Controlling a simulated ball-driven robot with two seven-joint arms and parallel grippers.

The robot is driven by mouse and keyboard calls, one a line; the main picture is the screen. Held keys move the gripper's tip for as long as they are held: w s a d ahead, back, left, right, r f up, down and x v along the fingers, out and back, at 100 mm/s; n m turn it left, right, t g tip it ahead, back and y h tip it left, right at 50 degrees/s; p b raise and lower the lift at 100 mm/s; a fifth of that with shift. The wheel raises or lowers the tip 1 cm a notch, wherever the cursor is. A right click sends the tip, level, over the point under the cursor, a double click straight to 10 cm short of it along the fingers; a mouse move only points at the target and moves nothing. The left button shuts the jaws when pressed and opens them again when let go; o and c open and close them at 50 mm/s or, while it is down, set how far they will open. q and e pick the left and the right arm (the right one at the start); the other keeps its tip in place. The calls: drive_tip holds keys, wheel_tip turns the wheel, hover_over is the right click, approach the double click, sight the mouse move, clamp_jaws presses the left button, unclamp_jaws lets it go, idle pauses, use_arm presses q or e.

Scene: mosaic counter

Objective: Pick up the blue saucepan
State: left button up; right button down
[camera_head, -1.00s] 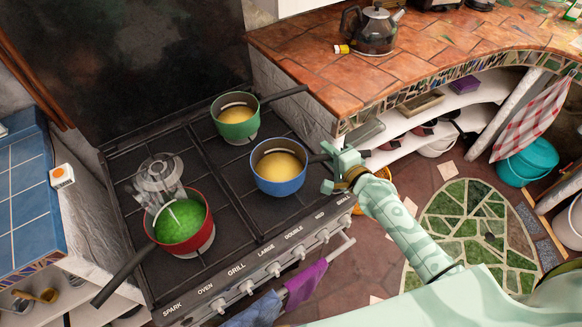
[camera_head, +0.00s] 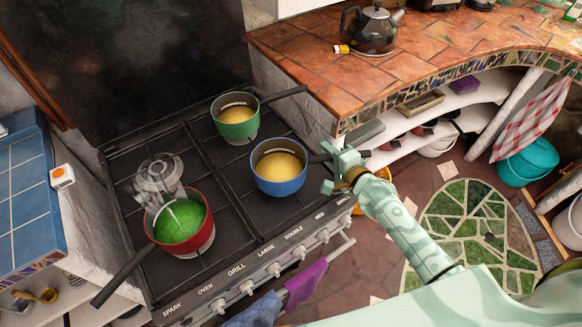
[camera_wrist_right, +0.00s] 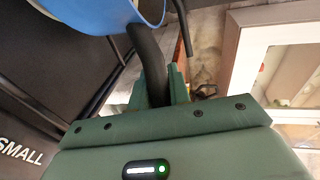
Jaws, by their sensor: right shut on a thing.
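The blue saucepan (camera_head: 281,183) with yellow contents sits upright on the front right of the stove. Its dark handle points right, toward my right gripper (camera_head: 336,170). In the right wrist view, the fingers of my right gripper (camera_wrist_right: 158,90) are shut on the black handle (camera_wrist_right: 147,60), and the blue pan body (camera_wrist_right: 110,12) shows at the top edge. The far end of the handle is partly hidden by the gripper in the head view. My left gripper is in neither view.
A green pan (camera_head: 236,122) stands behind the blue one. A red pan (camera_head: 182,228) with green contents stands at left, beside a glass-like pot (camera_head: 160,178). The tiled counter (camera_head: 300,62) with a kettle (camera_head: 370,30) is behind right. Stove knobs (camera_head: 247,287) line the front.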

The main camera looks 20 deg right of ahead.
drive_tip(key=shift+r, duration=0.1)
idle(0.4)
drive_tip(key=s+d+r+p, duration=0.7)
drive_tip(key=s+r, duration=0.5)
drive_tip(key=r, duration=0.1)
